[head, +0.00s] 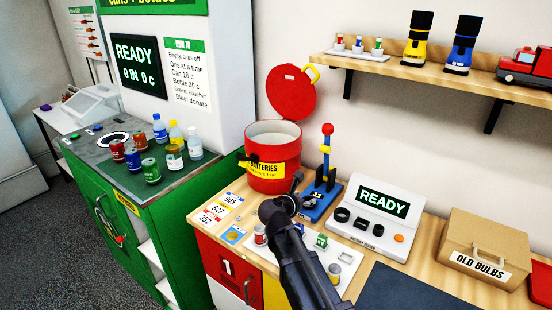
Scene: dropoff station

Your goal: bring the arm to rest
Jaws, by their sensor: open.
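My dark arm reaches up from the bottom middle of the head view over the wooden counter (232,215). My gripper (296,185) is at its far end, small and dark, between the red batteries bin (273,178) and the blue stand (318,204). It is open, and I see nothing held in it. The fingers are hard to make out. The arm hides part of the white tray (347,250) below it.
The bin's round red lid (291,92) stands open. A white READY device (383,215) and an OLD BULBS box (486,246) are on the right. Cans and bottles stand on the green machine (115,200) at left. A shelf (400,66) overhangs the back right.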

